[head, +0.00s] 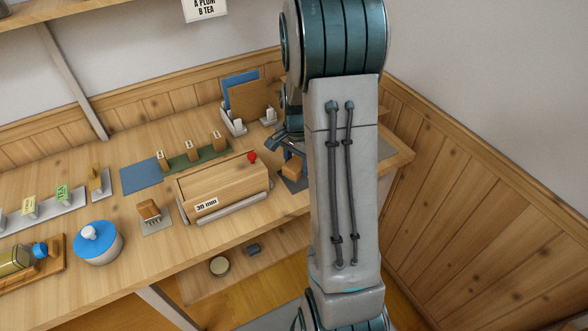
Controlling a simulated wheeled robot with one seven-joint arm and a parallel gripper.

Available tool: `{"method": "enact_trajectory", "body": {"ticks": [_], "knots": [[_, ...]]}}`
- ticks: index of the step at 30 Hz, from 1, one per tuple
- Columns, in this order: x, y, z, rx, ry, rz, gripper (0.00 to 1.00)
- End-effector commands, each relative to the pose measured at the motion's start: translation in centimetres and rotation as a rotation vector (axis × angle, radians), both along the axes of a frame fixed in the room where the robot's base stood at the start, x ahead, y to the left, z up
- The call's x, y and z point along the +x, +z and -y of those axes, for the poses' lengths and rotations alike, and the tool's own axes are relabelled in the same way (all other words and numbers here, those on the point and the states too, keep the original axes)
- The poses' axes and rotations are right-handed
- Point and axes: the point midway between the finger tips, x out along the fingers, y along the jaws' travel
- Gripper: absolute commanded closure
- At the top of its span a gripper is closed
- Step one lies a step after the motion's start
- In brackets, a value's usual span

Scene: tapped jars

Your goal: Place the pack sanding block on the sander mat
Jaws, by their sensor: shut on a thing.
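My gripper (290,143) is at the right part of the bench, partly hidden behind my own arm. It is shut on a small wooden block (292,168), which looks like the sanding block. The block is just below the fingers, and its right side is hidden by my arm. A dark grey-blue mat (291,185), which looks like the sander mat, lies under the block. I cannot tell whether the block touches the mat or is slightly above it.
A long wooden box (222,186) with a red knob and a "30 mm" label stands just left of the mat. Labelled blocks stand on a green strip (193,160) behind it. A file holder (233,125) is at the back. A brush (149,210) and blue-lidded pot (98,243) are further left.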

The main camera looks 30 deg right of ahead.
Motion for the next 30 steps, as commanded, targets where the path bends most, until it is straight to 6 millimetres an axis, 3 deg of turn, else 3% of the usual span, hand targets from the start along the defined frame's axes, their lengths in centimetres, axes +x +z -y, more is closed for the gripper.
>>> {"method": "enact_trajectory", "body": {"ticks": [8, 15, 28, 29, 30], "knots": [[1.7, -1.4, 0.0, 0.000, -0.003, -0.001, 0.73], [1.6, -4.6, 0.0, 0.000, -0.003, -0.002, 0.73], [1.6, -5.5, 0.0, -0.001, -0.003, 0.000, 0.73], [1.6, -5.4, 0.0, -0.001, -0.003, 0.000, 0.52], [1.6, -5.3, 0.0, -0.001, -0.003, 0.000, 0.41]]}}
